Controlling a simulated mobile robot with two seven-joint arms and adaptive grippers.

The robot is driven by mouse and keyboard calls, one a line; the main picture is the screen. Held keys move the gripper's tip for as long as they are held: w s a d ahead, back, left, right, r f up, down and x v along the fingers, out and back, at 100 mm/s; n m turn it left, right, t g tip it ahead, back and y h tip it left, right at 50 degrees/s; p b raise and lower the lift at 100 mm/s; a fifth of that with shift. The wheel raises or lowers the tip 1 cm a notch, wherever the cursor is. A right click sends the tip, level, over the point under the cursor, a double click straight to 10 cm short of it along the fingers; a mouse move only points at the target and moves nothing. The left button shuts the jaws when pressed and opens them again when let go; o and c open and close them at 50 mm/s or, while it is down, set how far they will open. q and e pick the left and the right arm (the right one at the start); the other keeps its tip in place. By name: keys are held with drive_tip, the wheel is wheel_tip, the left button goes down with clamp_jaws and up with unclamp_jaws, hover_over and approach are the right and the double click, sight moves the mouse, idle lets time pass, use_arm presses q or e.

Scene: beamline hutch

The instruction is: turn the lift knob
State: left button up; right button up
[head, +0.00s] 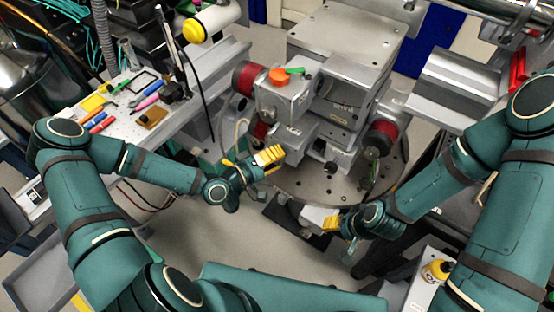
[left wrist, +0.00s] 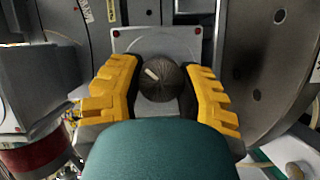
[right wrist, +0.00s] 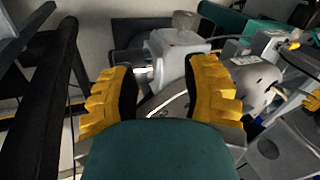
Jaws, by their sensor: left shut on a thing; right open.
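A dark, ridged round knob (left wrist: 163,82) with a short white mark sits in front of a grey plate (left wrist: 190,41) in the left wrist view. My left gripper (head: 270,158) is shut on this knob, with its yellow fingers (left wrist: 162,88) on either side of it. In the head view the gripper hides the knob, at the lower front of the grey stage assembly (head: 345,65). My right gripper (head: 333,225) is open and empty, low at the front of the round base plate. In the right wrist view its fingers (right wrist: 165,85) stand wide apart.
The round base plate (head: 345,190) with holes lies under the stage. Red-banded cylinders (head: 381,138) stick out from the stage. An orange cap (head: 277,77) sits on top. A tool bench (head: 185,118) stands at left.

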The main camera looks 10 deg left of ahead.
use_arm(q)
drive_tip(key=n+t+h, duration=0.1)
drive_tip(key=n, duration=0.3)
drive_tip(key=shift+f, duration=0.1)
drive_tip(key=shift+n+t, duration=1)
drive_tip(key=shift+n, duration=1.3)
drive_tip(key=o, duration=1.2)
drive_tip(key=v, duration=1.2)
drive_tip(key=shift+f, duration=0.2)
